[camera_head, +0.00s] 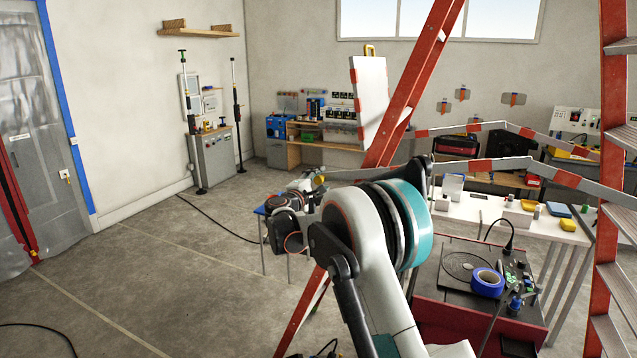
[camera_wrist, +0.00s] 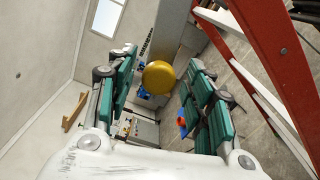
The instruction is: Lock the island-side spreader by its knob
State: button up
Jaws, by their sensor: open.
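The red ladder (camera_head: 415,85) has two pale spreaders with red bands. The nearer spreader (camera_head: 505,165) and the farther spreader (camera_head: 470,129) both rise to a shallow bend; I cannot tell which is island-side. My gripper (camera_wrist: 162,65) is open in the wrist view, with teal pads on either side of a round yellow knob (camera_wrist: 159,77). The knob appears between the fingers, with visible gaps to both pads, so no contact shows. In the head view my arm hides much of the area around the gripper, and a small yellow spot (camera_head: 318,179) shows beside it.
A ladder rail (camera_wrist: 250,45) runs close to the right finger in the wrist view. A white table (camera_head: 465,207) and a dark worktop with blue tape (camera_head: 487,282) stand right of my arm. The floor (camera_head: 150,290) at left is mostly clear, apart from cables.

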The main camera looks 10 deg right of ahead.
jog(key=shift+w+d, duration=0.25)
jog(key=shift+w, duration=0.05)
jog(key=shift+c, duration=0.2)
grip_shut()
jog(key=shift+w+a+r+m+p, duration=0.1)
jog(key=shift+r+m+p, duration=0.15)
jog(key=shift+r+m, duration=0.65)
jog(key=shift+w+a+r+m+p, duration=0.15)
jog(key=shift+r+m, duration=0.45)
jog(key=shift+r, duration=0.6)
jog(key=shift+s, duration=0.1)
jog(key=shift+o, duration=0.2)
grip_release()
jog(key=v, duration=1.2)
jog(key=shift+d, duration=0.1)
